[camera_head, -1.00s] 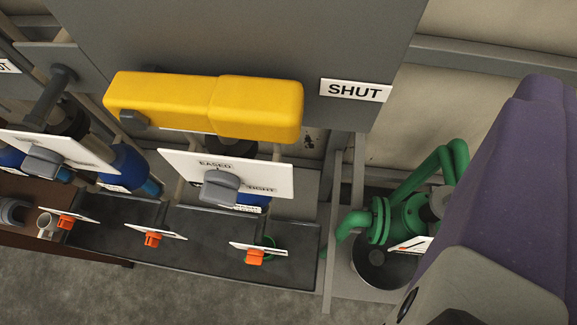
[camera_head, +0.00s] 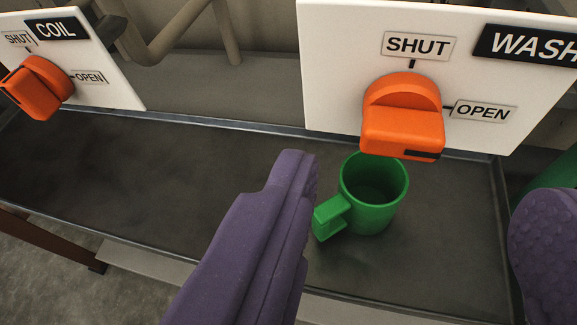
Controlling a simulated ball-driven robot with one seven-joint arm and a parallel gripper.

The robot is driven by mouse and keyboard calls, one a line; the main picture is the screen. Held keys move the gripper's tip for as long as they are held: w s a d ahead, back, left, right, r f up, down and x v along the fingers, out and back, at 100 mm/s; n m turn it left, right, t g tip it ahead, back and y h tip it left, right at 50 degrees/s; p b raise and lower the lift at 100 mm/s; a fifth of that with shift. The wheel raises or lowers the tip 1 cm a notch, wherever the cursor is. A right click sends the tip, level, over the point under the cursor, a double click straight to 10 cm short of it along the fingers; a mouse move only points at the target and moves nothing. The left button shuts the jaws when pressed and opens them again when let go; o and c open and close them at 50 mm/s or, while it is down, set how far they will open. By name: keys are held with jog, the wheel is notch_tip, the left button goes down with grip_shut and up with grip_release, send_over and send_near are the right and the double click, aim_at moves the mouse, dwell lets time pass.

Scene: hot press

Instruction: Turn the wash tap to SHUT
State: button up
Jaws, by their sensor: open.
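The wash tap (camera_head: 402,115) is an orange knob on a white plate (camera_head: 340,75) at the upper right. Its SHUT label (camera_head: 418,45) is above the knob and its OPEN label (camera_head: 482,111) is to the right. A black mark on the knob's front face is at its right end, toward the OPEN side. My gripper (camera_head: 418,185) is open, with one purple finger left of the tap and the other at the right edge. The fingers are apart from the knob, which shows between and above them.
A green mug (camera_head: 374,190) stands in the dark trough (camera_head: 190,170) below the wash tap, between my fingers in the picture. The coil tap (camera_head: 36,87), another orange knob on its own white plate, is at the upper left. Pipes run behind.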

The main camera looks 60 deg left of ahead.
aim_at(405, 125)
jog(key=b+x, duration=0.2)
jog(key=x, duration=0.4)
jog(key=shift+w+a+f, duration=0.1)
jog(key=shift+w, duration=0.1)
jog(key=c, duration=1.1)
jog(key=shift+o, duration=0.2)
